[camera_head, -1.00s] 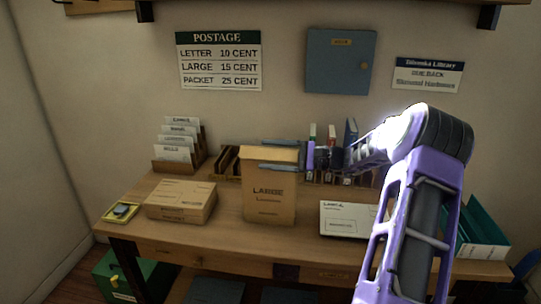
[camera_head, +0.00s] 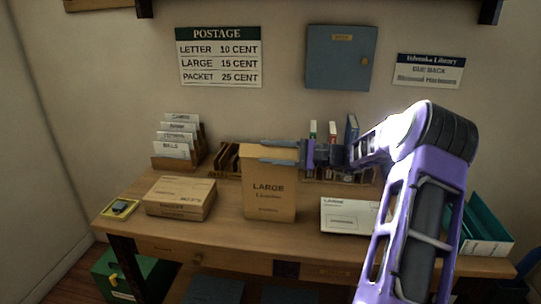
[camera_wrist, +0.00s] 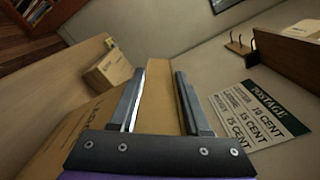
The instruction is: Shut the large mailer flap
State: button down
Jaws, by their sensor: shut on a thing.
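The large mailer (camera_head: 268,190) is a tall tan packet marked LARGE, standing upright near the middle of the desk. My gripper (camera_head: 280,151) reaches in from the right at the mailer's top, with one finger along the front and one behind. In the wrist view the two fingers (camera_wrist: 157,100) lie either side of the mailer's top part (camera_wrist: 160,88), and my gripper is shut on it. The mailer's front face (camera_wrist: 75,135) shows at lower left there. The flap's exact angle is hard to tell, as the fingers cover part of it.
A brown parcel (camera_head: 180,197) lies left of the mailer, and a white package (camera_head: 347,215) lies to its right. A letter rack (camera_head: 178,140) and a row of books (camera_head: 333,135) stand behind. A small yellow tray (camera_head: 120,209) sits at the desk's left edge.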

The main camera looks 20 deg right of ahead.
jog(key=shift+f+n+b, duration=0.65)
jog(key=shift+n+b, duration=0.2)
jog(key=shift+n, duration=0.05)
jog(key=shift+s+n, duration=0.1)
jog(key=shift+n, duration=0.4)
jog(key=shift+c, duration=2.2)
grip_release()
jog(key=p+v, duration=0.1)
jog(key=v, duration=1.6)
jog(key=shift+s+d, duration=0.15)
